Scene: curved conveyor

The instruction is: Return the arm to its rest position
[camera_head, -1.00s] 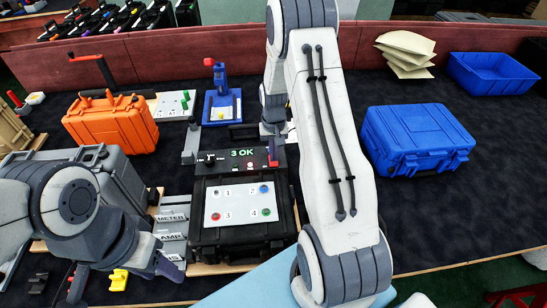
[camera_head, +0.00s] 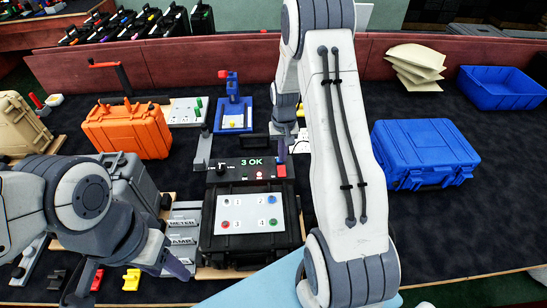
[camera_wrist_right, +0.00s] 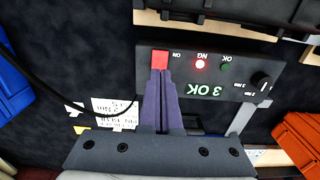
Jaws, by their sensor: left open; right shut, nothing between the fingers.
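My right gripper (camera_wrist_right: 160,85) is shut and empty in the right wrist view. My right arm (camera_head: 345,150) reaches across the middle of the view. My left gripper (camera_head: 130,275) is open at the lower left, its fingers apart on either side of a yellow piece (camera_head: 131,279) seen below. The left arm (camera_head: 85,200) hides part of a grey case (camera_head: 130,182).
A black case (camera_head: 250,244) with a numbered white plate stands in front of the panel. An orange case (camera_head: 127,130) is at left, a blue case (camera_head: 425,152) at right. A blue bin (camera_head: 503,88) and tan pads (camera_head: 416,62) lie behind. Dark tabletop is clear at lower right.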

